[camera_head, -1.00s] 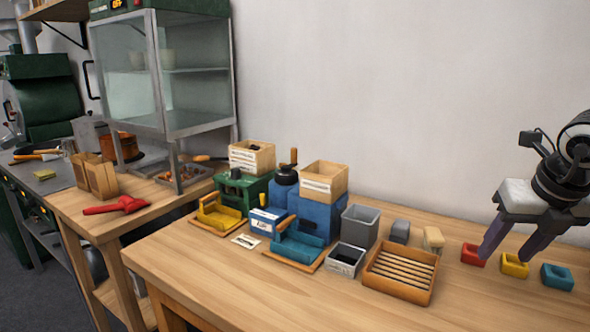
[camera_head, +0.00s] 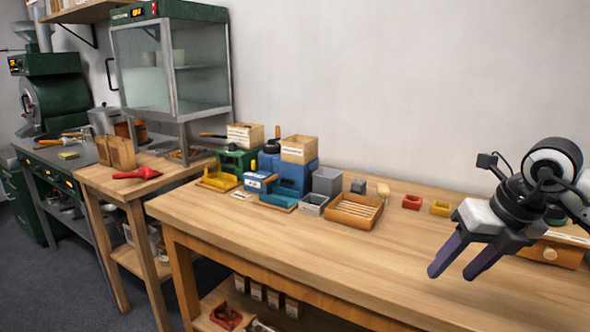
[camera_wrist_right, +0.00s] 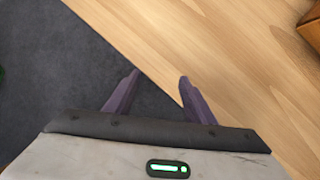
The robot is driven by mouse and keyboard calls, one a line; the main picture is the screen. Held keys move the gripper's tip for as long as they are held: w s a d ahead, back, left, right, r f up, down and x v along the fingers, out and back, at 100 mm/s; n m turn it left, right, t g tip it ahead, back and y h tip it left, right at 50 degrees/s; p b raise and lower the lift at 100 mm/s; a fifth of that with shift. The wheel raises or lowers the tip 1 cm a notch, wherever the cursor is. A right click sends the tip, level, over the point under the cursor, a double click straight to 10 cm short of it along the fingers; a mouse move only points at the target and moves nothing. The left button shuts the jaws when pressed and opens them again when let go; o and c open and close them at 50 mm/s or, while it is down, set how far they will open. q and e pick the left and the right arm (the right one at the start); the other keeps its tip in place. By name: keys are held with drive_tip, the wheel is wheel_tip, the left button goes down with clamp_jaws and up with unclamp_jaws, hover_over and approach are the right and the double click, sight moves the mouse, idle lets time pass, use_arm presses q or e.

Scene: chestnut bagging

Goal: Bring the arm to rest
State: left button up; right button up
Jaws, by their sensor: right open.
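My right gripper (camera_head: 458,268) is open, with two purple fingers apart and nothing between them. In the head view it hangs at the right, in front of the wooden workbench (camera_head: 330,243) or over its front part. In the right wrist view the open fingers (camera_wrist_right: 158,82) point toward the bench's front edge, with bench wood (camera_wrist_right: 235,55) at the right and dark floor (camera_wrist_right: 65,75) at the left. My left gripper is not in view.
A wooden drawer box (camera_head: 553,252) is behind my right arm. The bench's front middle is clear.

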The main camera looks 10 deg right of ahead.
drive_tip(key=s+a+f+m+t+y, duration=0.1)
drive_tip(key=s+a+m+y, duration=0.1)
drive_tip(key=a+y, duration=0.95)
drive_tip(key=s+a+f+m+t+y, duration=0.1)
drive_tip(key=s+a+m+y, duration=0.3)
drive_tip(key=a, duration=1.5)
drive_tip(key=w+d+f+m+t+h, duration=0.1)
drive_tip(key=d+f+m+t+h, duration=0.35)
drive_tip(key=f+m, duration=0.45)
drive_tip(key=w+d+f+m+t+h, duration=0.1)
drive_tip(key=d+f+m+t+h, duration=0.45)
drive_tip(key=m, duration=0.45)
drive_tip(key=s+f+m+g+h, duration=0.2)
drive_tip(key=s+f+m+g, duration=0.1)
drive_tip(key=s+f, duration=0.4)
drive_tip(key=s+f+m+g+h, duration=0.2)
drive_tip(key=s+f, duration=0.6)
drive_tip(key=f, duration=0.4)
drive_tip(key=shift+s+f+m+g, duration=0.3)
drive_tip(key=shift+f+m+g, duration=0.1)
drive_tip(key=shift+m+g, duration=0.55)
drive_tip(key=shift+a, duration=0.1)
